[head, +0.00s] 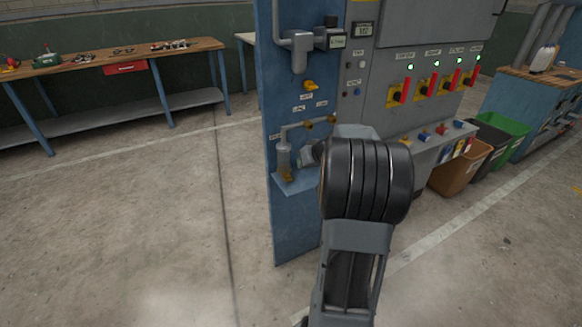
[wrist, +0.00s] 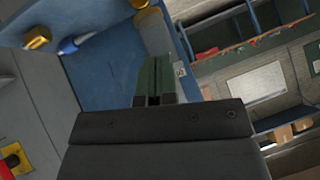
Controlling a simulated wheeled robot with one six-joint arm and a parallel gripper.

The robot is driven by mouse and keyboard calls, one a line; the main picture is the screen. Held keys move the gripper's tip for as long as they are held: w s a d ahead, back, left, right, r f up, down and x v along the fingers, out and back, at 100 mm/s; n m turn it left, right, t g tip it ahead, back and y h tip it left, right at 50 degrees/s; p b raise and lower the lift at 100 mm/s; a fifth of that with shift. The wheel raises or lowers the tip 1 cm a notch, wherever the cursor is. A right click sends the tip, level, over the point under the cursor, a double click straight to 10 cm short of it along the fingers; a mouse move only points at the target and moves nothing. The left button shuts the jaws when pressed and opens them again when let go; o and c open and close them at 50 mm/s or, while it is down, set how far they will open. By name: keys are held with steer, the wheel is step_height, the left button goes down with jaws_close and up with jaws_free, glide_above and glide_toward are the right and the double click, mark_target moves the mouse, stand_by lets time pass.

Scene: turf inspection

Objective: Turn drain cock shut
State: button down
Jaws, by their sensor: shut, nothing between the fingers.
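A blue panel (head: 265,120) carries grey pipework and several small yellow fittings. One yellow fitting (head: 287,174) is low on the panel, by the grey vessel (head: 283,155) on a small blue ledge. A yellow handle (head: 310,85) is higher up. The labels are too small to read, so I cannot tell which is the drain cock. In the wrist view, my gripper (wrist: 152,67) is shut and empty, pointing towards a blue surface. A yellow knob (wrist: 37,37) and a blue-handled part (wrist: 75,44) lie left of it, apart from the fingers. My arm hides my gripper in the head view.
A grey cabinet (head: 395,45) with several red switches (head: 396,96) adjoins the panel on the right. Brown (head: 458,172) and green (head: 510,130) bins stand beyond it. A workbench (head: 110,58) is at the back left. The floor left of the panel is clear.

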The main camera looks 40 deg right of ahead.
steer(key=w+d+f, duration=0.1)
steer(key=d, duration=0.1)
glide_above(285, 178)
steer(key=s+d, duration=0.1)
steer(key=s, duration=0.2)
steer(key=f, duration=0.5)
steer(key=shift+d+f, duration=0.2)
steer(key=f, duration=0.3)
steer(key=shift+w+a+b, duration=0.25)
steer(key=shift+a+b, duration=0.1)
steer(key=shift+a+f, duration=0.15)
steer(key=shift+f, duration=0.4)
